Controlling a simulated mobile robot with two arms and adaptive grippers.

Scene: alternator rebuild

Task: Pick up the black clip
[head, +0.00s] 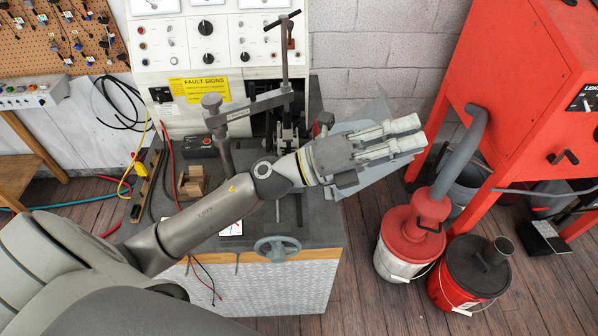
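I cannot single out the black clip with certainty. A thin black lead (203,272) hangs beside a red lead over the front of the test bench, and its end is too small to make out. My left gripper (416,133) reaches across the bench to its right side. Its two pale fingers lie parallel with a gap between them, and I see nothing held there. A grey-blue flat panel (376,110) shows behind the fingers. My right gripper is not in view.
The test bench (262,238) carries a clamp post (285,60), a black box (200,146) and a handwheel (277,247). A red bucket (470,272) and a red-lidded bucket (412,235) stand right, near a red cabinet (540,60). Cables lie left on the wooden floor.

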